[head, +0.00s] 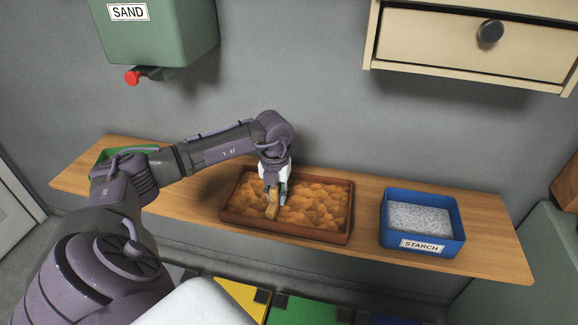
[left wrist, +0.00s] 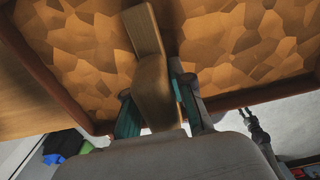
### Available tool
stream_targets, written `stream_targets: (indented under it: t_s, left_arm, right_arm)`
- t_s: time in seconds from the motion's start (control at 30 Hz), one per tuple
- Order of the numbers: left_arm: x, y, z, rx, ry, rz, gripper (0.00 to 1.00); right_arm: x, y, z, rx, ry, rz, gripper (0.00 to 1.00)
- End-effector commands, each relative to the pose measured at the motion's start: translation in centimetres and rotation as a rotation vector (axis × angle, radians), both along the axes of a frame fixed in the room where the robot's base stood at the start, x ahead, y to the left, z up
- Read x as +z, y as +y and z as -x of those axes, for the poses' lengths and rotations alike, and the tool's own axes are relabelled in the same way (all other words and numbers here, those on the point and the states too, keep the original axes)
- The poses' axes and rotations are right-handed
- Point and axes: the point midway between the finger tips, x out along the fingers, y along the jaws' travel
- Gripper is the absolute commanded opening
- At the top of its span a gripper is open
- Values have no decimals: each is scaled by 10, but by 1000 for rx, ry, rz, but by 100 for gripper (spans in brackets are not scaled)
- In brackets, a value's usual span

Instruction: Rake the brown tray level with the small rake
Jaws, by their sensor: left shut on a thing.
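The brown tray (head: 286,235) sits on the wooden shelf against the wall. It is filled with orange-brown, lumpy material with an uneven, faceted surface. My left gripper (head: 274,187) is over the left half of the tray, pointing down. It is shut on the small rake (head: 272,208), a wooden piece that reaches down to the material. In the left wrist view the small rake (left wrist: 152,80) lies between the teal fingers of my left gripper (left wrist: 156,103). Whether its lower edge touches the material is hard to tell.
A blue bin labelled STARCH (head: 424,243) with pale grains stands right of the tray on the shelf (head: 480,225). A green container (head: 110,154) is at the shelf's left end. A green SAND dispenser (head: 160,35) and a drawer cabinet (head: 440,40) hang above.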

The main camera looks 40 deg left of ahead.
Motion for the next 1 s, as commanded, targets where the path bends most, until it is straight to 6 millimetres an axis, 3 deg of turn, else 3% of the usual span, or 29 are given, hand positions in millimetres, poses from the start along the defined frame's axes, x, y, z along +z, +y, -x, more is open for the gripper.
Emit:
stream_targets:
  t_s: [0.93, 1.0]
  left_arm:
    - [-1, 101, 56, 4, 2, -4, 0]
    - [15, 100, 55, 1, 0, -1, 0]
  right_arm:
    - [-23, -1, 0, 1, 0, 1, 40]
    - [-10, -1, 0, 1, 0, 1, 40]
